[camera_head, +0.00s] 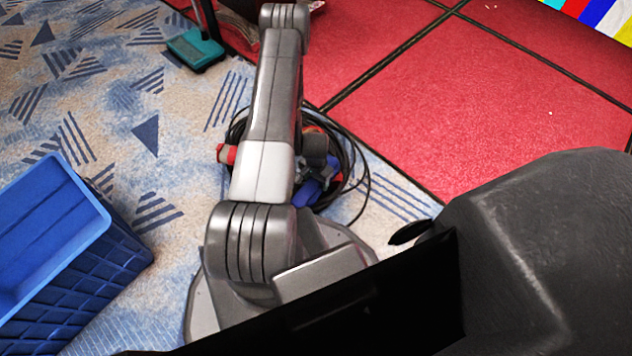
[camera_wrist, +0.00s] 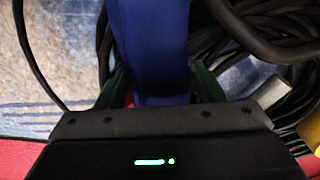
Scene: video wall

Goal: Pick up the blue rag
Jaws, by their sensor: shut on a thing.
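The blue rag (camera_wrist: 150,45) runs down the middle of the wrist view and passes between the fingers of my gripper (camera_wrist: 157,85). The gripper is shut on it. In the head view the blue rag (camera_head: 308,192) shows at the right of my arm, among coiled black cables on the carpet. My gripper (camera_head: 322,172) is partly hidden there behind my arm. The head view does not show clearly whether the rag touches the floor.
Black cables (camera_head: 352,150) lie coiled around the rag; in the wrist view cables (camera_wrist: 270,25) are close on the right. A blue crate (camera_head: 118,248) stands at left. A teal-based stand (camera_head: 195,48) is at the back. Red floor tiles (camera_head: 480,110) at right are clear.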

